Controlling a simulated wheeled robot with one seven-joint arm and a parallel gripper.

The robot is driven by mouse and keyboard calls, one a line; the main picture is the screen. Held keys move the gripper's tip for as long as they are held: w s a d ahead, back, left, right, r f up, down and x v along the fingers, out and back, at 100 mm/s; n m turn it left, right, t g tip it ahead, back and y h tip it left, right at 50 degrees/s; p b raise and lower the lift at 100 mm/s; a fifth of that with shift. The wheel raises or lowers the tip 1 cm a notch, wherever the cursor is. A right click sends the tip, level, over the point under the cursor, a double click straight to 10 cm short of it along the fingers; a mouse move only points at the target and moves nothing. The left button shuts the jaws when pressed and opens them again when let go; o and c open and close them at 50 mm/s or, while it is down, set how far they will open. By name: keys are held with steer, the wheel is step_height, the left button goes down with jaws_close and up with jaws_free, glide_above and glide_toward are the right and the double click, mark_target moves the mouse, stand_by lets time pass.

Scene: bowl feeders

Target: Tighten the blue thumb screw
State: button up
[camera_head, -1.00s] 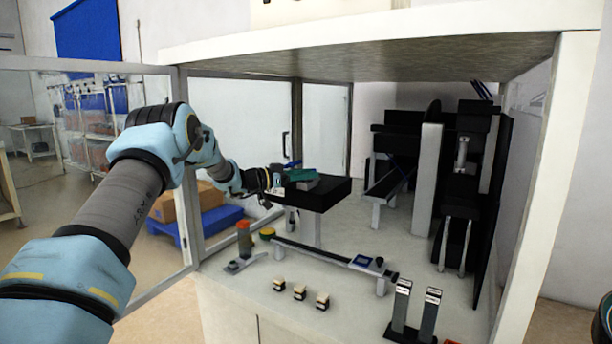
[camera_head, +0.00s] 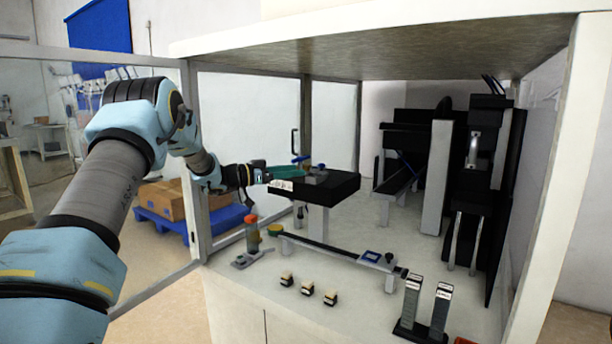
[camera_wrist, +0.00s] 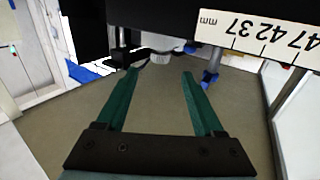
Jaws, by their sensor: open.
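A black platform (camera_head: 335,190) on a pale post stands inside the enclosure. The blue thumb screw (camera_head: 300,159) shows above its top. In the wrist view, a blue knob (camera_wrist: 210,76) on a stem, likely that screw, stands outside the right finger, apart from it. My gripper (camera_head: 286,172) reaches in from the left at the platform's near-left top. In the wrist view my gripper (camera_wrist: 160,72) has two green fingers spread wide with nothing held. A grey round part and a dark post (camera_wrist: 120,52) lie beyond the fingertips. The wrist picture looks upside down.
A white millimetre scale (camera_wrist: 262,35) runs along the platform edge close to the gripper. A low black rail (camera_head: 325,248), several small blocks (camera_head: 308,293) and an orange-topped container (camera_head: 251,232) stand below on the bench. Tall black and grey machinery (camera_head: 455,180) stands to the right.

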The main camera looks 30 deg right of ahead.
steer(key=shift+a, duration=1.35)
steer(key=shift+w, duration=0.1)
steer(key=w+a+n+t+y, duration=0.35)
steer(key=a+t, duration=0.25)
steer(key=a, duration=0.2)
steer(key=w+a+n+t+y, duration=0.3)
steer(key=a+n+t+y, duration=0.15)
steer(key=a, duration=0.25)
steer(key=s+a+f+n+y, duration=0.2)
steer(key=a, duration=0.4)
steer(key=s+a+f+n+y, duration=0.2)
steer(key=a+y, duration=0.1)
steer(key=a, duration=0.2)
steer(key=s+a+f+n+g+y, duration=0.1)
steer(key=s+a+f+n+y, duration=0.15)
steer(key=s+a, duration=0.4)
steer(key=s+a+f+n+g+y, duration=0.1)
steer(key=s+a+f+g+y, duration=0.15)
steer(key=s+a, duration=0.35)
steer(key=s+a+f+n+g, duration=0.1)
steer(key=s+f+g, duration=0.1)
steer(key=s, duration=0.7)
steer(key=s+a+f+n+g, duration=0.1)
steer(key=s+a+f+g, duration=0.1)
steer(key=s, duration=0.7)
steer(key=shift+s, duration=0.4)
steer(key=shift+f, duration=0.1)
